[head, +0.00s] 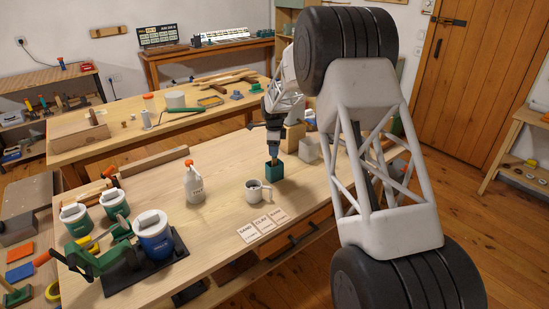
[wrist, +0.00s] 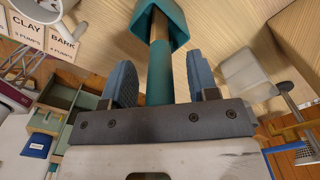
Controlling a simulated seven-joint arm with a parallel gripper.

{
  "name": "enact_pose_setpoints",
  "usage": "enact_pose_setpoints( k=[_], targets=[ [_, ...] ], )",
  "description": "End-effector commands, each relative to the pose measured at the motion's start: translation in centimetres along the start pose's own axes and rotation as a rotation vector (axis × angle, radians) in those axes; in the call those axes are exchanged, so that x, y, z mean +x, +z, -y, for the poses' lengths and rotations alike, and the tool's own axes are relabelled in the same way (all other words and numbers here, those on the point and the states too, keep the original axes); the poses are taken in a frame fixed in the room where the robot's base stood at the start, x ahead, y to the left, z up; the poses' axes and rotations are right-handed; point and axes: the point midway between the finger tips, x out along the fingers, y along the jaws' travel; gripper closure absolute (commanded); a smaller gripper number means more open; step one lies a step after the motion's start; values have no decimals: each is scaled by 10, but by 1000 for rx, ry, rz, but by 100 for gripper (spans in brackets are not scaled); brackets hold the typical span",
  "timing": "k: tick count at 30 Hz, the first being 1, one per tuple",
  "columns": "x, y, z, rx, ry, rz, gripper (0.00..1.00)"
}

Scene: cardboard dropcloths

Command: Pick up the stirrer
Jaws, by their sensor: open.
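The stirrer (wrist: 160,78), a wooden stick with a teal end, stands in a small teal square holder (head: 274,171) on the workbench. The holder also shows at the top of the wrist view (wrist: 178,28). My gripper (wrist: 161,68) is open, with one blue-grey finger on each side of the stirrer's teal end and gaps showing on both sides. In the head view my gripper (head: 273,139) is directly above the holder, pointing down. The stirrer's lower end is hidden inside the holder, and in the head view my gripper mostly covers the stirrer.
A grey-white mug (head: 258,191) stands close in front of the holder, near the labelled cards (head: 264,225). A wooden block (head: 294,135) and a pale box (head: 307,151) stand to the right. A spray bottle (head: 194,184) stands left, with clear bench between.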

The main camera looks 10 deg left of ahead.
Motion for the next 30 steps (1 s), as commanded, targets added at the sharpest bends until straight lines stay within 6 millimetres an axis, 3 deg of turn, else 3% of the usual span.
enact_pose_setpoints(
  k=[10, 20, 30],
  targets=[
    [0, 0, 0, 0, 0, 0, 48],
    [0, 0, 0, 0, 0, 0, 98],
    [-1, 0, 0, 0, 0, 0, 100]
  ],
)
